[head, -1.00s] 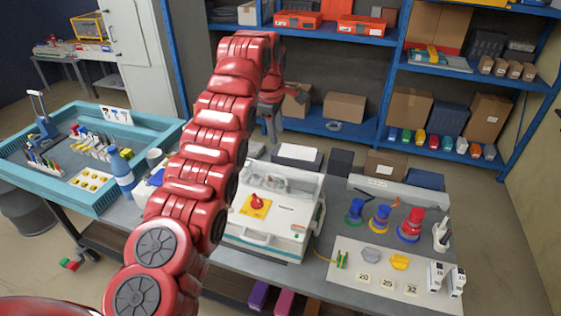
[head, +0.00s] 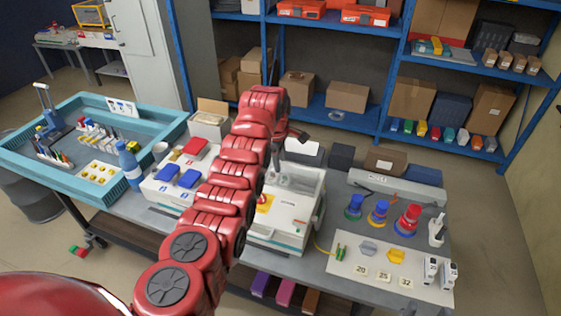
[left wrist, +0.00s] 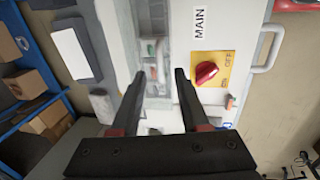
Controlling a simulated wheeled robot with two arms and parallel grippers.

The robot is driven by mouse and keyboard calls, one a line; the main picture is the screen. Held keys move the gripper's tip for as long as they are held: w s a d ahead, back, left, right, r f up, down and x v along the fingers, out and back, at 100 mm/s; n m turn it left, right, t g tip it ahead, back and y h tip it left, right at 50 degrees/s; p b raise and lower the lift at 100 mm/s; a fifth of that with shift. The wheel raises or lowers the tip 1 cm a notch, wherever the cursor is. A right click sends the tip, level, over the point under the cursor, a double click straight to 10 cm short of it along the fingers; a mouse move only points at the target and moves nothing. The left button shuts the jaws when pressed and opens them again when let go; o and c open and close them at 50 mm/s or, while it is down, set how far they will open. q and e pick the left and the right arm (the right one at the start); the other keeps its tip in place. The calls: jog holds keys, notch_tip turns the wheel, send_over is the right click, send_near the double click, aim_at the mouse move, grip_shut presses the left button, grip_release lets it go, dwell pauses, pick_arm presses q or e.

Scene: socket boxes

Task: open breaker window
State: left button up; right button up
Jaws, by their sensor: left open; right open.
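The white breaker box (head: 281,236) stands on the grey table, partly hidden behind my left arm. Its clear breaker window (head: 300,178) is on the top rear part and looks closed. The window area also shows in the left wrist view (left wrist: 153,45), with small breakers beneath. A red rotary switch (left wrist: 206,72) sits on a yellow plate marked OFF, beside a MAIN label. My left gripper (left wrist: 160,75) is open and empty, its fingers pointing at the window area. In the head view, my left gripper (head: 277,155) is over the box's rear; contact cannot be told. My right gripper is out of view.
Red and blue boxes (head: 188,178) stand left of the breaker box, near a blue bottle (head: 128,165). Spools (head: 408,220) and a white board (head: 340,266) with small parts lie to the right. Blue shelves (head: 345,122) stand behind the table.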

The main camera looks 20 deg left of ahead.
aim_at(281, 172)
pick_arm(q)
jog(key=shift+w+f+b, duration=0.2)
jog(key=shift+f+b, duration=0.05)
jog(key=shift+f, duration=0.7)
jog(key=shift+w+f+b, duration=0.2)
jog(key=shift+f, duration=0.7)
grip_shut()
